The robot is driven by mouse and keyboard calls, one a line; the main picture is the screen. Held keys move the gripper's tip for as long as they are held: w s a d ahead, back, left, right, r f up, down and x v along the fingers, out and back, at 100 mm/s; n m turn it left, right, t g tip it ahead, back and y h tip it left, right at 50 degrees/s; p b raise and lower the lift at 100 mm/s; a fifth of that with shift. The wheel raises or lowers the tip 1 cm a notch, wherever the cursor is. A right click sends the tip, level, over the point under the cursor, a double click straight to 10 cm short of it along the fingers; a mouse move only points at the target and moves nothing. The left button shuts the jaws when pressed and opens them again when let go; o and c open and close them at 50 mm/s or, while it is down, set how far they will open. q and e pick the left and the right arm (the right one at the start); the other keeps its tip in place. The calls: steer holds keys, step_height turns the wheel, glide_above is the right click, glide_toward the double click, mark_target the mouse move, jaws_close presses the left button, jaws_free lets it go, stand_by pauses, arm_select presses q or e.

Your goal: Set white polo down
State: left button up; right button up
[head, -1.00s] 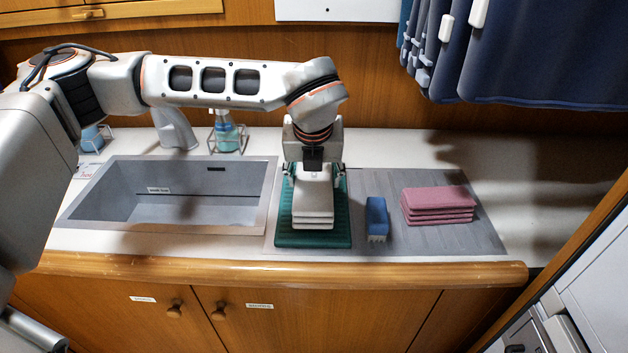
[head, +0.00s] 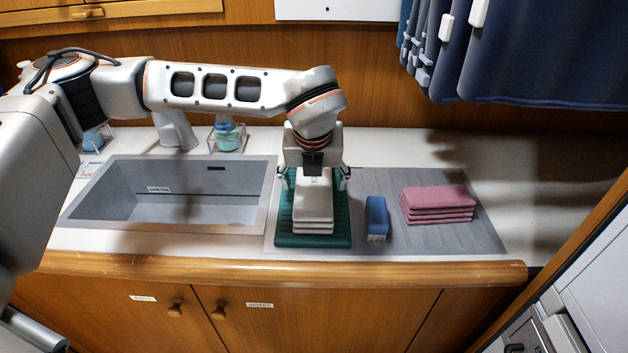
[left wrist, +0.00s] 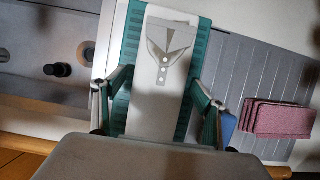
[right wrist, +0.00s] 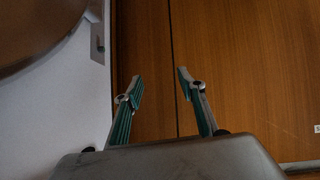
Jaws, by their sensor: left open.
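The folded white polo (head: 313,208) lies flat in a stack of layers on the green ribbed mat (head: 285,240), right of the sink. In the left wrist view the polo (left wrist: 158,95) shows its collar and buttons, with the mat (left wrist: 133,30) showing at its sides. My left gripper (head: 313,180) is over the polo from above, open, one finger on each side of it. In the left wrist view its fingers (left wrist: 158,95) stand apart beside the polo. My right gripper (right wrist: 158,85) is open and empty in the right wrist view, facing wooden panels.
A blue brush (head: 376,217) and a stack of folded pink cloths (head: 438,205) lie on the grey drainboard (head: 470,235) to the right. The sink (head: 170,205) is left. A soap bottle (head: 226,135) stands behind it. Dark blue garments (head: 550,50) hang above right.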

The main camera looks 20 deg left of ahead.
arm_select(q)
steer(key=b+v, duration=0.1)
steer(key=v, duration=1)
steer(key=shift+s+r, duration=0.25)
steer(key=shift+r, duration=0.1)
steer(key=shift+d, duration=0.1)
steer(key=shift+s, duration=0.1)
